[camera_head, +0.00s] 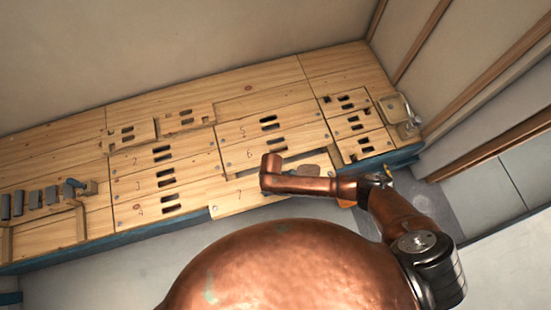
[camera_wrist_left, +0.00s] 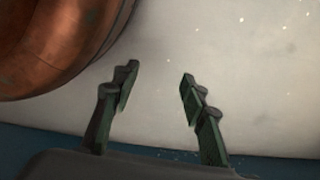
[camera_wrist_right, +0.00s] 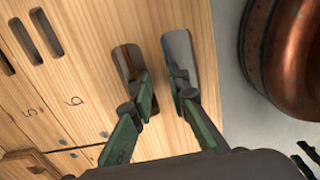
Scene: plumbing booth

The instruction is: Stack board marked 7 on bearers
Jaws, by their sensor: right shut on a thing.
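Board 7 (camera_head: 228,206) is a pale wooden board near the front edge, below board 6 (camera_head: 228,168), and its front edge juts past its neighbours. My right gripper (camera_wrist_right: 156,82) has one finger in each of two rounded slots and is shut on the wood between them; I take this to be board 7 (camera_wrist_right: 175,125). In the head view my copper arm hides that grip. My left gripper (camera_wrist_left: 158,76) is open and empty over a pale surface. I cannot tell which pieces are the bearers; two short wooden strips (camera_head: 80,222) stand at the left.
Boards 2, 3 and 4 (camera_head: 140,205) lie in rows left of centre, and smaller slotted boards (camera_head: 372,140) lie at the right. Several grey blocks (camera_head: 35,198) stand at the far left. A metal fitting (camera_head: 396,110) sits at the right end, near the wall.

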